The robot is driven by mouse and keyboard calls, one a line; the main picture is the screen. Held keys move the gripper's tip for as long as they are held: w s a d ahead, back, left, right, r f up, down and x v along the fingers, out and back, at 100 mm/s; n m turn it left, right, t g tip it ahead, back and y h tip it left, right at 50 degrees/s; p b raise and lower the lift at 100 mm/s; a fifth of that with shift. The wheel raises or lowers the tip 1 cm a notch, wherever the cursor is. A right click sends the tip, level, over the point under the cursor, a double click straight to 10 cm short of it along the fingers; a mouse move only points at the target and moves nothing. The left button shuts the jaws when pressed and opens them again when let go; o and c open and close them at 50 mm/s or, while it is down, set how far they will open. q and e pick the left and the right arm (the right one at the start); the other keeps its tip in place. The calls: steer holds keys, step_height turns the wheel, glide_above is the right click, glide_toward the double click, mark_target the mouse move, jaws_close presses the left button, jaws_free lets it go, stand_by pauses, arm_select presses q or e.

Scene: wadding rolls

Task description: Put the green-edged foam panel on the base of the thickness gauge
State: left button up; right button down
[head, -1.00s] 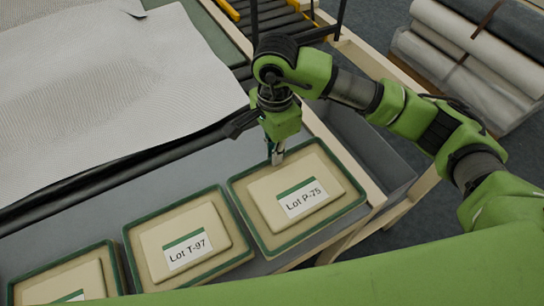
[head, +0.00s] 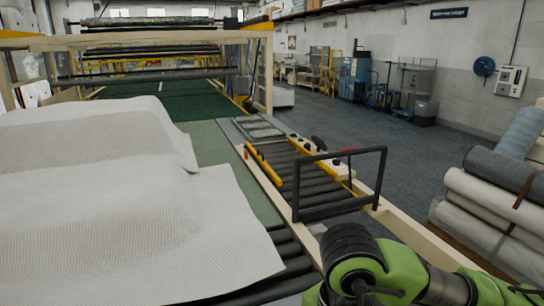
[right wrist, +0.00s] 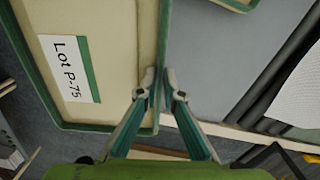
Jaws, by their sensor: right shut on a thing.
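The green-edged foam panel (right wrist: 115,20) marked "Lot P-75" fills the left of the right wrist view, a cream sheet with a green border and a white label. My right gripper (right wrist: 161,92) is shut on its edge, one fingertip on each side. How far the panel is off its support cannot be told. In the head view only my right arm shows at the bottom right; the gripper and panel are out of that view. I cannot make out the thickness gauge for certain. My left gripper is in neither view.
A roller section (head: 310,190) with yellow rails and a black upright frame (head: 340,211) stands ahead of my right arm. White wadding (head: 110,210) covers the left side. Rolls (head: 495,205) lie at the right. Grey floor (head: 400,165) is clear beyond.

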steer(key=d+f+n, duration=0.1)
steer(key=d+n, duration=0.1)
steer(key=n, duration=0.1)
steer(key=d+f+n+b, duration=0.1)
steer(key=d+n, duration=0.2)
steer(key=d+f+n, duration=0.1)
steer(key=d+n, duration=0.2)
steer(key=shift+w+d+f+n+b, duration=0.2)
steer(key=shift+d+f+n+b, duration=0.1)
steer(key=shift+f+b, duration=0.1)
steer(key=shift+d+f+n, duration=0.15)
steer(key=shift+d+n, duration=0.4)
steer(key=shift+n, duration=0.25)
